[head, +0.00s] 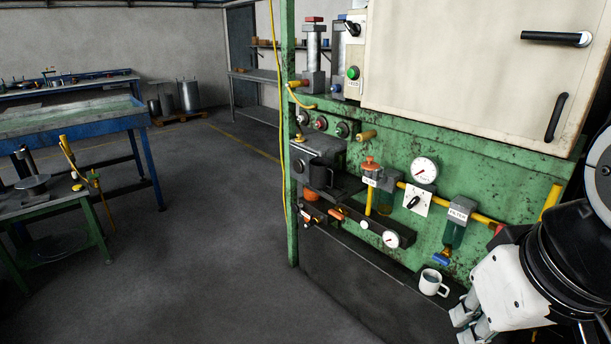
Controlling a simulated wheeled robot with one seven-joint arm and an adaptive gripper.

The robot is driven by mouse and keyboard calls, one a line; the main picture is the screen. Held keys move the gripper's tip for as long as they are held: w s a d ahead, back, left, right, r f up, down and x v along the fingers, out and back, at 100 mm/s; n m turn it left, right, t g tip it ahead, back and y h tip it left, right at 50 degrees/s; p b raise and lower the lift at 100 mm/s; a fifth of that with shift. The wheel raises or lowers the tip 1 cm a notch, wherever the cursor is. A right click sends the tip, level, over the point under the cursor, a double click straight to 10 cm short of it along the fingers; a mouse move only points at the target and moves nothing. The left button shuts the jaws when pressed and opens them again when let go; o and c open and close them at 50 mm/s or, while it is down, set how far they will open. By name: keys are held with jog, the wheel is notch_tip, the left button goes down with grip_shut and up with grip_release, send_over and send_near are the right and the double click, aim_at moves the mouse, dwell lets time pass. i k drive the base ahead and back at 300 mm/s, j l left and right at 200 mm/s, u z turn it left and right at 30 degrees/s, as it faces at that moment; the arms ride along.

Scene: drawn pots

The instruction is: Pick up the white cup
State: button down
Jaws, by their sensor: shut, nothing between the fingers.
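The white cup (431,283) stands upright on the dark ledge at the foot of the green machine, at the lower right of the head view. It has a handle on its right side, and its inside looks bluish grey. My gripper (464,322) is at the lower right, a little to the right of the cup and lower in the picture. Its fingers point left, are shut and hold nothing. They appear apart from the cup. Part of the gripper is cut off by the bottom edge.
The green machine panel (480,170) with gauges, valves and yellow pipe rises behind the cup. A blue valve handle (441,259) sticks out just above the cup.

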aim_at(430, 284)
jog(key=i+j, duration=0.2)
jog(key=j, duration=0.2)
jog(key=j+z, duration=0.15)
jog(key=z, duration=0.2)
jog(key=i+j+z, duration=0.1)
jog(key=z, duration=0.25)
jog(key=j+z, duration=0.2)
jog(key=z, duration=1.2)
